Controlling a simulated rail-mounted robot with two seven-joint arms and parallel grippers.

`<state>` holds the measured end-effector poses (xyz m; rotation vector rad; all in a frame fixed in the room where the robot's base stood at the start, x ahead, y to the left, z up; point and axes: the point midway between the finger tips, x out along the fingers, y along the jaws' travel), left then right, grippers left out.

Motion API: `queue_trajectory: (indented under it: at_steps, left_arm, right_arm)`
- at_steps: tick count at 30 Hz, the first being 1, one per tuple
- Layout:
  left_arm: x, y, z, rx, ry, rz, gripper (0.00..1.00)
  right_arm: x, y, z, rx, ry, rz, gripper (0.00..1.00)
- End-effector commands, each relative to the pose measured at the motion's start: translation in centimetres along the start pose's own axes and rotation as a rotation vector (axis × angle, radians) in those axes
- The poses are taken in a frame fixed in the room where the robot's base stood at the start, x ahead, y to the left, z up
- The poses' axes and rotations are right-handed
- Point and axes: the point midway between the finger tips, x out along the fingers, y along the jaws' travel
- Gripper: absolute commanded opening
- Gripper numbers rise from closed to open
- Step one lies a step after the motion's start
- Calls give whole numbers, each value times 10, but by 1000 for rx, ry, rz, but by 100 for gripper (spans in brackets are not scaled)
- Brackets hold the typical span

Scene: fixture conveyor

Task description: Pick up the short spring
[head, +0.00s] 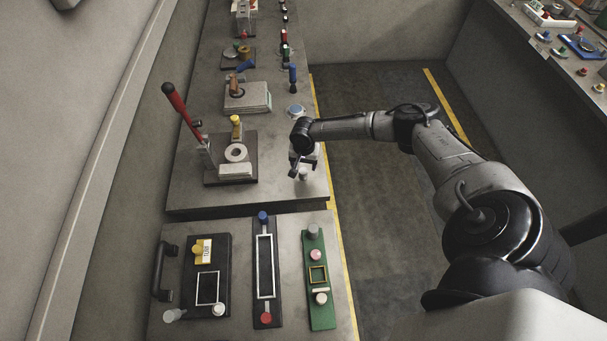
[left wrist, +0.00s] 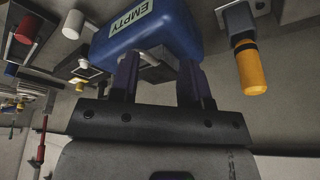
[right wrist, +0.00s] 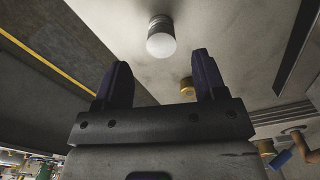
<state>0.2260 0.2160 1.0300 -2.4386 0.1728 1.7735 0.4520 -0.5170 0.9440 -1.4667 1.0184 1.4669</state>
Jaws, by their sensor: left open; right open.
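A short upright piece with a ribbed dark body and a pale rounded end (right wrist: 161,40) stands on the grey bench in the right wrist view. It may be the short spring, but I cannot tell for sure. My right gripper (right wrist: 160,62) is open and empty, with this piece beyond and between its fingertips, apart from them. In the head view my right gripper (head: 303,164) is above the bench's right edge, close to a small pale cylinder (head: 303,174). My left gripper (left wrist: 158,75) is open in front of a blue box marked EMPTY (left wrist: 150,30); I cannot tell if they touch.
A red-handled lever press (head: 176,102) and a dark plate with a white ring (head: 236,153) stand left of the right gripper. Nearer are a black fixture (head: 256,300) and a green fixture (head: 321,313). A yellow-handled part (left wrist: 250,70) hangs beside the blue box.

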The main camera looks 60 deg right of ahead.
Motion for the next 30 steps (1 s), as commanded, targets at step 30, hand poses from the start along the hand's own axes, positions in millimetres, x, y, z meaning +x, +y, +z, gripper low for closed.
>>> queue_trajectory:
  at_steps: [30]
  left_arm:
    - [4,-3,2,9,-1,-7,43]
  right_arm:
    - [54,-1,-2,0,0,1,48]
